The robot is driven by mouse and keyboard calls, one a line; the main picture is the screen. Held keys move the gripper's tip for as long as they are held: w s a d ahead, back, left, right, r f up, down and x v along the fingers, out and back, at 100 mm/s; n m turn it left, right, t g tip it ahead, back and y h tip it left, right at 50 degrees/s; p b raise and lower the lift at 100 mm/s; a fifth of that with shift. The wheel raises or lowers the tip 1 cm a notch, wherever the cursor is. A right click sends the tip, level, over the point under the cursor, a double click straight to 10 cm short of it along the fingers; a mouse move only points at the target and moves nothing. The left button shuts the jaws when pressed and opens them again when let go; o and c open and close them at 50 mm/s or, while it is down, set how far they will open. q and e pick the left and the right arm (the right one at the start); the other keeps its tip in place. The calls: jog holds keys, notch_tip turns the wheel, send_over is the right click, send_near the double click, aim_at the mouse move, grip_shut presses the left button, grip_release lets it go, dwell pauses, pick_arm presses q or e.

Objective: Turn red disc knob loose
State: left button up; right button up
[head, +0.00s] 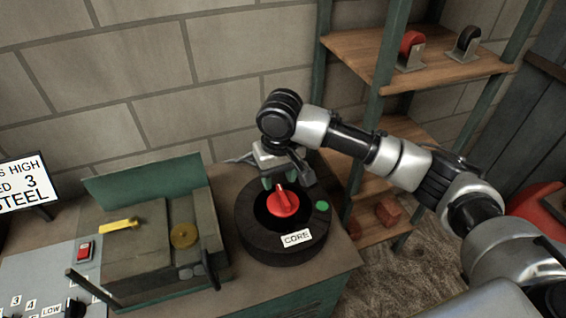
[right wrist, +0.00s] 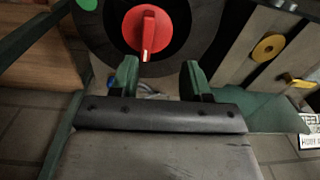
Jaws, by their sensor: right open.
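The red disc knob (head: 283,203) has a raised grip bar and sits in the middle of a black round unit (head: 254,238) labelled CORE. In the right wrist view the red disc knob (right wrist: 147,33) is just beyond my fingertips, with its bar upright in the picture and a white mark at the bar's lower end. My right gripper (head: 285,180) is above the far side of the knob. The right wrist view shows its two green fingers (right wrist: 160,75) apart, with nothing between them and not touching the knob. My left gripper is not in view.
A green dot (head: 322,206) is on the black unit's right side. To its left stands a machine with a green back plate (head: 145,178), a brass disc (head: 184,235) and a yellow handle (head: 119,225). A control panel has a red switch (head: 84,251). A wooden shelf (head: 440,68) stands behind right.

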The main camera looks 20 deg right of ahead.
aim_at(283, 195)
jog(key=shift+m, duration=0.4)
jog(key=f, duration=0.3)
jog(key=d+f, duration=0.1)
jog(key=f, duration=0.2)
jog(key=w+f, duration=0.1)
jog(key=f, duration=0.2)
jog(key=shift+d+p, duration=0.25)
jog(key=shift+p, duration=0.15)
jog(key=shift+r, duration=0.1)
grip_shut()
jog(key=shift+p, duration=0.35)
jog(key=shift+f, duration=0.2)
dwell(0.5)
